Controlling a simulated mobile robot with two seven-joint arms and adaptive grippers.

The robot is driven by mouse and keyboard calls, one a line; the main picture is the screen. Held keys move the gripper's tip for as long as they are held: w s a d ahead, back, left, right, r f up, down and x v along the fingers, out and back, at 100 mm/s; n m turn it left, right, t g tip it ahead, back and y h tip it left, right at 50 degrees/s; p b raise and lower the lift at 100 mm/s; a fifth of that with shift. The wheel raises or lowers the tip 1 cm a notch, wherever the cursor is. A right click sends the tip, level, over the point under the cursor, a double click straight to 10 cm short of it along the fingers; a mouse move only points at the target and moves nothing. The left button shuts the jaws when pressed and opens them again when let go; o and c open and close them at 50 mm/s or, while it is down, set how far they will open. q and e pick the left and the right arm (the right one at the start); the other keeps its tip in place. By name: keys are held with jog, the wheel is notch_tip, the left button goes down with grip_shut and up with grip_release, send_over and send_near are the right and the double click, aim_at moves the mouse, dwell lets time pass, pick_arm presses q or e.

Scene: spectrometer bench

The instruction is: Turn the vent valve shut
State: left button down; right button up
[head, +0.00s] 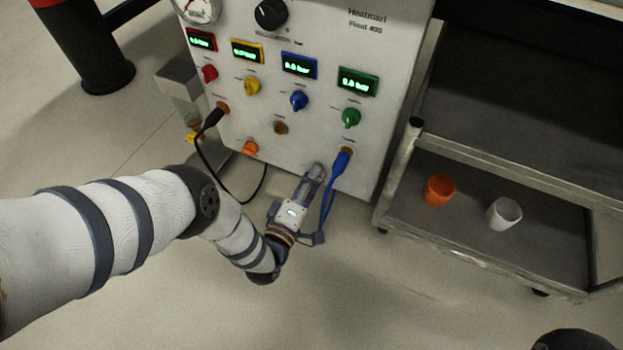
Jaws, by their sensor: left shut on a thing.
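My left gripper (314,178) reaches up to the lower edge of the instrument's front panel (310,142). Its fingers are shut on a small fitting low on the panel, which I take to be the vent valve. The fingers hide most of it, so its handle angle cannot be told. A blue plug (341,160) with a blue cable sits just right of the fingers. An orange knob (250,148) is on the panel to the left. Labels are too small to read. My right gripper is not in view.
Red (209,73), yellow (252,86), blue (298,101) and green (351,118) knobs sit below lit displays. A black cable (240,196) loops left of my gripper. A cart (475,252) at right holds an orange cup (439,190) and a white cup (503,213).

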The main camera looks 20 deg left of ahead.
pick_arm(q)
jog(key=shift+d+f+n, duration=0.1)
jog(key=shift+n, duration=0.7)
jog(key=shift+s, duration=0.1)
jog(key=c, duration=1.2)
grip_release()
jog(key=shift+c, duration=0.2)
jog(key=s, duration=1.2)
jog(key=shift+a, duration=0.25)
